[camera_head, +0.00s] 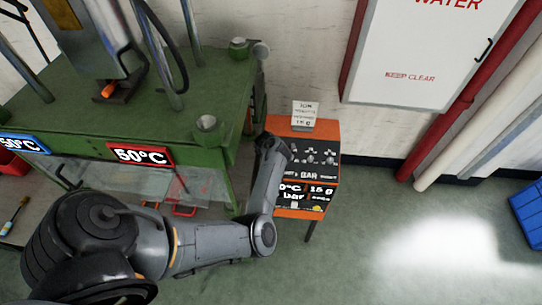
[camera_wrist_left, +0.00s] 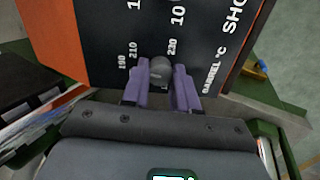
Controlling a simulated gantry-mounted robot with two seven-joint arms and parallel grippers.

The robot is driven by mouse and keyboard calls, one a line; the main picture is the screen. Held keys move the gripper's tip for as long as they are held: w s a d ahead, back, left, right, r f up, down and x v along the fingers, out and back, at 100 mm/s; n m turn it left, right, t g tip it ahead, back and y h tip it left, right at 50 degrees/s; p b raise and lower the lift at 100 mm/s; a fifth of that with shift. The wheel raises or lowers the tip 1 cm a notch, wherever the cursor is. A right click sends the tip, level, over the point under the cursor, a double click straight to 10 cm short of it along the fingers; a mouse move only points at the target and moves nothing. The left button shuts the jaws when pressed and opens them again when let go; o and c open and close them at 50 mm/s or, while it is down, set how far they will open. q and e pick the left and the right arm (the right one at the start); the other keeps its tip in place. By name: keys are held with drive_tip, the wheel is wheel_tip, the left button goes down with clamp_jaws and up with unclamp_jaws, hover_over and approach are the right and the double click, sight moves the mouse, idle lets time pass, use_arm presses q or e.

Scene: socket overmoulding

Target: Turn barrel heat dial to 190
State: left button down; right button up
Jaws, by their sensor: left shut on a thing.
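The orange control box (camera_head: 325,143) with a black panel stands right of the green press in the head view. In the left wrist view, the dark round barrel heat dial (camera_wrist_left: 160,68) sits on the black panel (camera_wrist_left: 105,35) beside the label "BARREL °C". The numbers 190, 210 and 230 are printed around it. My left gripper (camera_wrist_left: 161,88) is shut on this dial, one purple finger on each side. The dial's pointer cannot be made out. In the head view my left wrist hides this part of the panel. My right gripper is not in view.
A small card (camera_head: 305,113) stands on top of the box. A white "KEEP CLEAR" cabinet (camera_head: 425,50) and red pipe (camera_head: 470,95) are on the right.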

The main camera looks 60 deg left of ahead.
use_arm(q)
drive_tip(key=shift+n+b, duration=0.4)
drive_tip(key=shift+n, duration=0.7)
drive_tip(key=c, duration=0.9)
unclamp_jaws()
drive_tip(key=shift+o, duration=0.2)
drive_tip(key=shift+s+d+r, duration=0.15)
drive_tip(key=shift+s+r, duration=0.05)
drive_tip(key=shift+r, duration=0.35)
drive_tip(key=p+v, duration=0.2)
drive_tip(key=v, duration=0.7)
drive_tip(key=shift+d+r, duration=0.15)
drive_tip(key=shift+r, duration=0.1)
